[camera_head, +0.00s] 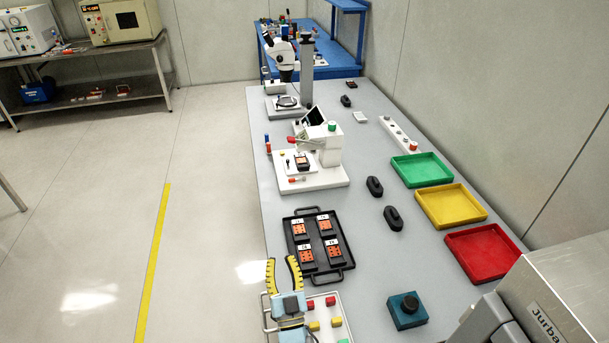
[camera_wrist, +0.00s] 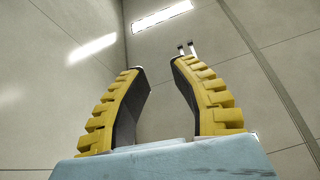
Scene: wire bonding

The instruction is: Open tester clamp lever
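A white bench machine, which looks like the tester (camera_head: 328,150), stands on the grey bench with a small screen and a green button on top. A red lever (camera_head: 301,140) sticks out from its left side; at this size I cannot tell whether the clamp is open or closed. A small dark carrier with orange parts (camera_head: 302,162) sits on the machine's white plate. My gripper (camera_head: 281,262) is at the near left edge of the bench, well short of the tester, its yellow-and-black fingers apart. In the wrist view the gripper (camera_wrist: 156,66) is open and empty, facing walls.
A black tray (camera_head: 342,265) with several orange-topped carriers lies between my gripper and the tester. Green (camera_head: 422,169), yellow (camera_head: 451,205) and red (camera_head: 483,251) bins line the right side. A microscope (camera_head: 284,62) stands behind the tester. A teal box (camera_head: 407,309) sits near the front.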

